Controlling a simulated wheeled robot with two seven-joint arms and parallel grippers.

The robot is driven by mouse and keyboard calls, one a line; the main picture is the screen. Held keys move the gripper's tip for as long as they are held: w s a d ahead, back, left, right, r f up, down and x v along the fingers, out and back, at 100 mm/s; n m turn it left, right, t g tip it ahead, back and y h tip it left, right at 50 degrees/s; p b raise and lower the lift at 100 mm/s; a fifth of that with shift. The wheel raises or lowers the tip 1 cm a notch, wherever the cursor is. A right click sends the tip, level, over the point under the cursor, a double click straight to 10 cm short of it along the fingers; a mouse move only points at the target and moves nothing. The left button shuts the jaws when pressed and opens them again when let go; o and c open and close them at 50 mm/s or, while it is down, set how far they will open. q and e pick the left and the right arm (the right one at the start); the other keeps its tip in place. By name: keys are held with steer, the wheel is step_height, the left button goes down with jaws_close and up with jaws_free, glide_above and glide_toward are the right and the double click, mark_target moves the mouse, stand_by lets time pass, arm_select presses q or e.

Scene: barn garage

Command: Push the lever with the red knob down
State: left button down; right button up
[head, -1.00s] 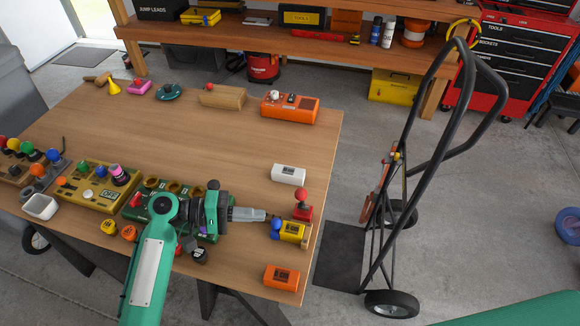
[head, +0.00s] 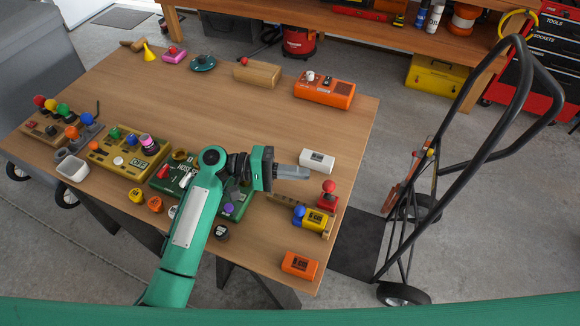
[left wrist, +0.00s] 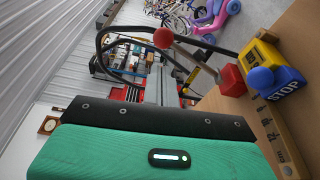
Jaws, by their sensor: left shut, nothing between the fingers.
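The lever's red knob (head: 329,186) stands above a red base (head: 327,202) near the table's right edge. In the left wrist view the red knob (left wrist: 164,38) tops a thin grey rod that slants to the red base (left wrist: 232,80). My left gripper (head: 305,172) is shut and empty. Its fingertips are up and to the left of the knob in the head view, apart from it. In the left wrist view the shut fingers (left wrist: 160,85) point beside the rod, below the knob in the picture. My right gripper is not in view.
A yellow and blue box with a blue knob (head: 299,211) sits beside the red base. A white box (head: 317,161) lies just behind the fingers, an orange box (head: 299,265) at the front. A black hand truck (head: 440,160) stands right of the table. The table's middle is clear.

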arm_select(q)
steer(key=shift+s+d+p, duration=0.2)
steer(key=shift+d+p, duration=0.2)
steer(key=shift+d, duration=1.05)
steer(key=shift+s+d+p, duration=0.2)
steer(key=shift+d+p, duration=0.15)
steer(key=shift+d, duration=1.1)
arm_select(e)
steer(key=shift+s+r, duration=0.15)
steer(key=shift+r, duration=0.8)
arm_select(q)
steer(key=shift+f, duration=0.1)
